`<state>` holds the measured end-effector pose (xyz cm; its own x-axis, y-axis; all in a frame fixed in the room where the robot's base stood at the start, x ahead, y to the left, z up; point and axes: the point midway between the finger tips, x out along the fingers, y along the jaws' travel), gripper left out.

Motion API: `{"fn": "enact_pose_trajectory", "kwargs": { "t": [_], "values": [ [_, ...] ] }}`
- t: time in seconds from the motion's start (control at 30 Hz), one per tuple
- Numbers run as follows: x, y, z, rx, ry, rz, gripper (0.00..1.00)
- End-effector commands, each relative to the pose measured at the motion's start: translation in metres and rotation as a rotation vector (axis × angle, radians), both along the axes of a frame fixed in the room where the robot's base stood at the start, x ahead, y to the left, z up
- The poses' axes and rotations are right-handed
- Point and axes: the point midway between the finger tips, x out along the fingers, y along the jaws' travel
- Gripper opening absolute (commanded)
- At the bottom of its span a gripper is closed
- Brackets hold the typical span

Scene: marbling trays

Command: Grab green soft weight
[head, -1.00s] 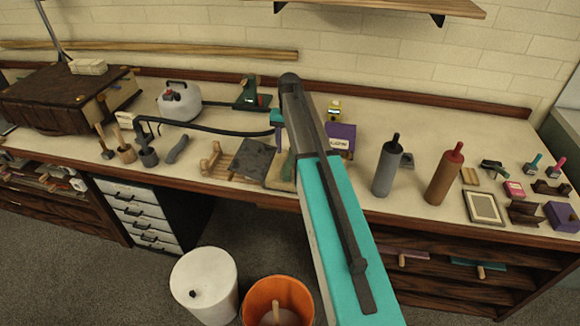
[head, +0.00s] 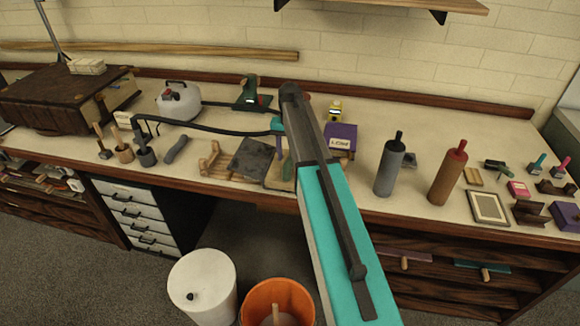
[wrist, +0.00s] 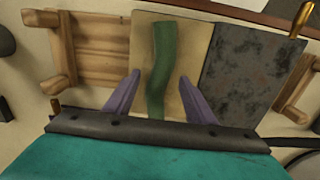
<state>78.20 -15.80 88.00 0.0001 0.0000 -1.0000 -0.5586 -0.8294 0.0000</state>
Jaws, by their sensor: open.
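The green soft weight (wrist: 160,62) is a long, limp green strip lying on a tan board in the wrist view. In the head view a small part of the green weight (head: 288,170) shows beside my arm. My gripper (wrist: 160,85) is open, with its two purple fingers on either side of the near half of the weight. Clear gaps of tan board show between each finger and the weight. In the head view my gripper (head: 282,152) is over the board, mostly hidden by my arm.
The tan board (wrist: 197,45) lies beside a dark mottled slab (wrist: 245,70) on a wooden rack (wrist: 95,48). A purple box (head: 341,138) and a grey bottle (head: 389,168) stand to the right. An orange bucket (head: 248,308) is on the floor below.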

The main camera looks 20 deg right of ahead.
Motion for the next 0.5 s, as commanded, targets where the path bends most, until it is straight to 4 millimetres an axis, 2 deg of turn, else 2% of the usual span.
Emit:
{"fn": "enact_pose_trajectory", "kwargs": {
  "t": [0.13,0.5],
  "values": [
    [-0.0003,0.0001,-0.009,0.0,0.0,0.0,0.5],
    [-0.0002,0.0002,-0.0087,0.0,0.0,0.0,0.5]
  ]
}}
